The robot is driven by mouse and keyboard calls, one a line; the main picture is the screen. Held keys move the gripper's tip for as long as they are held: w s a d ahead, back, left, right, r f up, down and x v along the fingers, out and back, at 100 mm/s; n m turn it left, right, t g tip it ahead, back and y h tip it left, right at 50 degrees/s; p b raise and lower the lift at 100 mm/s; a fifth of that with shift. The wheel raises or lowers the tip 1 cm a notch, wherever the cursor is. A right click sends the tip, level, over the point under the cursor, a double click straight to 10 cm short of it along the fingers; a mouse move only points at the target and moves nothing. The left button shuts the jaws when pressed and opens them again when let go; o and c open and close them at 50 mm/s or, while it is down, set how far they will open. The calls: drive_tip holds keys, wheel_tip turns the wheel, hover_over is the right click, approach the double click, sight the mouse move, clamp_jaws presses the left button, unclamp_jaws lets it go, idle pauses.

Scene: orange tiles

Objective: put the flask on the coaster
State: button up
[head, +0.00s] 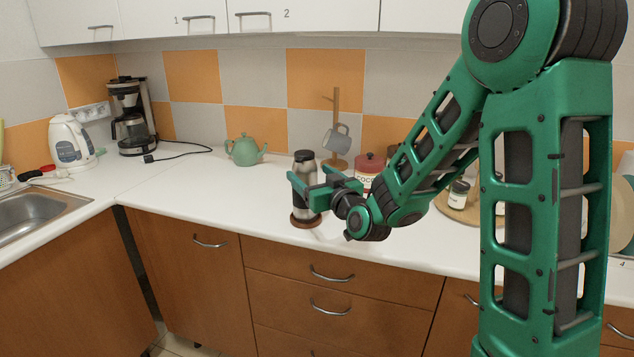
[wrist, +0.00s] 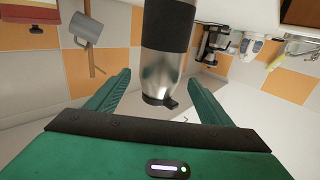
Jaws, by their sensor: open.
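The flask (head: 305,202), steel with black parts, stands upright on the counter's front part. Its base is on the reddish-brown round coaster (head: 304,222), whose rim shows around it. My gripper (head: 313,186) is at the flask's upper body, coming from the right, with one finger in front of it. In the wrist view, which is upside down, the flask (wrist: 165,68) shows between the two spread fingers of my gripper (wrist: 160,85), with gaps at both sides. The coaster is out of the wrist view.
A red-lidded canister (head: 369,168) and a mug (head: 337,140) on a wooden stand are behind my gripper. A green teapot (head: 245,150) stands at the back. A coffee maker (head: 130,115) and kettle (head: 71,141) are at left. The counter left of the flask is clear.

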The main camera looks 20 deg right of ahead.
drive_tip(key=shift+s+d, duration=0.15)
drive_tip(key=shift+s, duration=0.8)
drive_tip(key=shift+s+d, duration=0.15)
drive_tip(key=shift+s, duration=0.8)
drive_tip(key=shift+s+f, duration=0.1)
drive_tip(key=shift+f, duration=0.05)
drive_tip(key=s+d+f+m+g+h, duration=0.1)
drive_tip(key=s+d+f+g+h, duration=0.1)
drive_tip(key=s+d+f+g, duration=0.45)
drive_tip(key=s+d+f+m+g+h, duration=0.1)
drive_tip(key=s+d+f+g, duration=0.25)
drive_tip(key=s+d, duration=0.55)
drive_tip(key=s+d+r+m+g, duration=0.1)
drive_tip(key=s+m+g, duration=0.5)
drive_tip(key=s, duration=1.9)
drive_tip(key=shift+d+g, duration=0.3)
drive_tip(key=shift+g, duration=0.6)
drive_tip(key=shift+r, duration=0.1)
